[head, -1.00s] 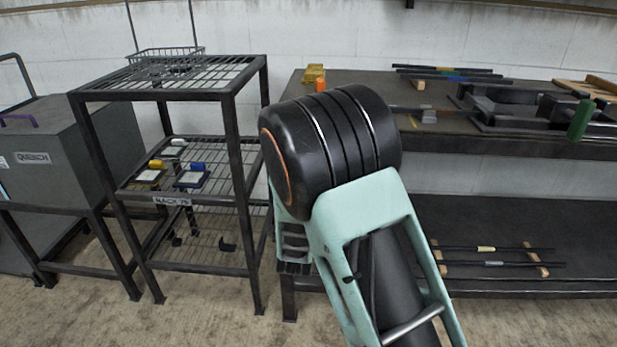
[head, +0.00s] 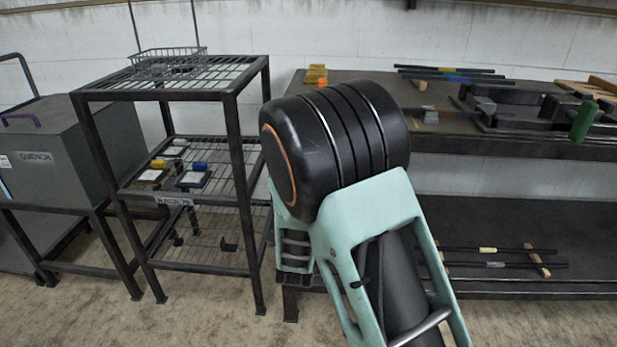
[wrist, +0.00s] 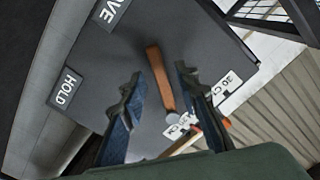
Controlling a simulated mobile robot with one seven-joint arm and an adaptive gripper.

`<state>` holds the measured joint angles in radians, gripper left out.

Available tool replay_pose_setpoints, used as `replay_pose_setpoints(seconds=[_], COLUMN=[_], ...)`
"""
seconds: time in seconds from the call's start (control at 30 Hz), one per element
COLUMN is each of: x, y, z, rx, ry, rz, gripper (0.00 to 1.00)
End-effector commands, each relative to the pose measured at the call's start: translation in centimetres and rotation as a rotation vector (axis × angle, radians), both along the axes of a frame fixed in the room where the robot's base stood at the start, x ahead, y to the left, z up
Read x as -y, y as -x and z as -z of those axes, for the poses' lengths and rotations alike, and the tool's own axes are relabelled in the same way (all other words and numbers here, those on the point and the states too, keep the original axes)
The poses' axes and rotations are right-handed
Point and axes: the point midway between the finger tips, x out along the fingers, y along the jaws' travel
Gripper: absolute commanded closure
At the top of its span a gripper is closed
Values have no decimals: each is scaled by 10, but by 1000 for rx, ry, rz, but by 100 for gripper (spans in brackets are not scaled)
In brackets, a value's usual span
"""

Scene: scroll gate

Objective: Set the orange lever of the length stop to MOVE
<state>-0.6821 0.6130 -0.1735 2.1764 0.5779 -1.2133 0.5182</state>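In the wrist view an orange-brown lever (wrist: 160,75) stands out over a dark grey plate (wrist: 85,117), with a round grey end near the lower middle. A HOLD label (wrist: 66,89) is at the plate's left. A partly cut-off label ending in "VE" (wrist: 111,10) is at the top. My gripper (wrist: 159,74) is open, with one finger on each side of the lever. Clear gaps show beside the lever in the picture; I cannot tell the depth between them. In the head view my arm hides the gripper and I cannot make out the lever.
Labels 20 CM (wrist: 227,88) and 21 CM (wrist: 181,125) sit by the right finger, with a thin tan rod (wrist: 180,143) below. In the head view the bench (head: 500,146) holds bars and dark fixtures; a wire rack (head: 170,85) stands left.

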Motion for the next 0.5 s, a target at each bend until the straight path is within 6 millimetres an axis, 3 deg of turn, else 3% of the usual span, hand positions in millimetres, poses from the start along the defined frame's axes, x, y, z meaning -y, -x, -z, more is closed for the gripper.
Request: replay_pose_setpoints(seconds=[0.3, 0.5], x=[-2, -1], y=[68, 92], z=[0, 0], rx=[-1, 0], ry=[0, -1], rz=[-3, -4], gripper=[71, 71])
